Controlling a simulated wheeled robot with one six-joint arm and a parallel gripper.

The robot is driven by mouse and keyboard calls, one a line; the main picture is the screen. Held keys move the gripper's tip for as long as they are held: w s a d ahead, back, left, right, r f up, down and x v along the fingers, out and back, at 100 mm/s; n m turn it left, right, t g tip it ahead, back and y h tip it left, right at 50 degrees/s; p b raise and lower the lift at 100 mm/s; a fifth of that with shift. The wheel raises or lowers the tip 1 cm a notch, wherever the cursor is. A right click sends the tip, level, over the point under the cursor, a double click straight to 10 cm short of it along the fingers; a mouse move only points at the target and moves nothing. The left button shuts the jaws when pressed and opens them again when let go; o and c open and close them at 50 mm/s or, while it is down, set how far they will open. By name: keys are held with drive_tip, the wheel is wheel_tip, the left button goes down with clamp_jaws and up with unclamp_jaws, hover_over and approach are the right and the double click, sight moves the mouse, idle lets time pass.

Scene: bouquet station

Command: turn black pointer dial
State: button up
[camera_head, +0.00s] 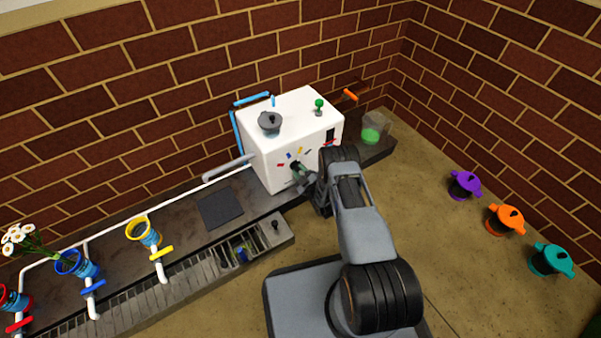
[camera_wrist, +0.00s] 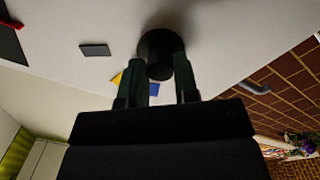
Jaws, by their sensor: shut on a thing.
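The black pointer dial (camera_wrist: 160,48) is on the front face of the white box (camera_wrist: 225,35). In the wrist view it is a dark round knob between my two fingers. My gripper (camera_wrist: 160,75) is shut on the dial. In the head view my gripper (camera_head: 303,175) is at the front of the white box (camera_head: 262,160), and the dial (camera_head: 295,165) is mostly hidden there. Coloured marks surround the dial; the wrist view shows yellow, blue, red and dark ones. Which mark the pointer faces cannot be told.
A grey lidded pot (camera_head: 270,122) and a green knob (camera_head: 319,104) are on top of the box. An orange handle (camera_head: 350,95) and a container with green contents (camera_head: 371,134) are to its right. Coloured pipe cups, one with white flowers (camera_head: 20,236), line the left counter.

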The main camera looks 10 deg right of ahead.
drive_tip(key=shift+n, duration=0.4)
drive_tip(key=o, duration=0.9)
drive_tip(key=p+v, duration=0.4)
drive_tip(key=v, duration=0.9)
drive_tip(key=shift+s+d+f, duration=0.1)
drive_tip(key=shift+s+f, duration=0.05)
drive_tip(key=shift+s, duration=0.2)
